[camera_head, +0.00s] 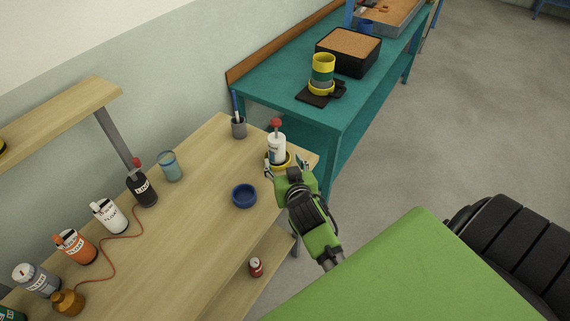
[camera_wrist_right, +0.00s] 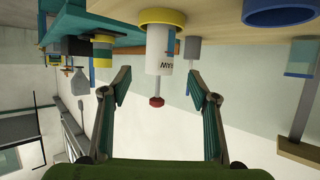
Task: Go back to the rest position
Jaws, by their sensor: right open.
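My right gripper (camera_head: 286,169) is at the far right end of the wooden table (camera_head: 205,220), by a white bottle (camera_head: 277,150) with a red cap. The bottle stands upright in a yellow ring (camera_head: 268,157). In the right wrist view, which is upside down, my right gripper (camera_wrist_right: 158,76) is open. Its two fingers are spread to either side of the white bottle (camera_wrist_right: 158,62), with visible gaps and no contact that I can see. My left gripper is in neither view.
A blue bowl (camera_head: 244,196), a grey pen cup (camera_head: 238,128) and a glass jar (camera_head: 170,166) stand nearby. Several bottles, one of them black (camera_head: 143,188), line the wall side. A teal bench (camera_head: 290,90) adjoins behind. Open floor (camera_head: 480,130) lies at the right.

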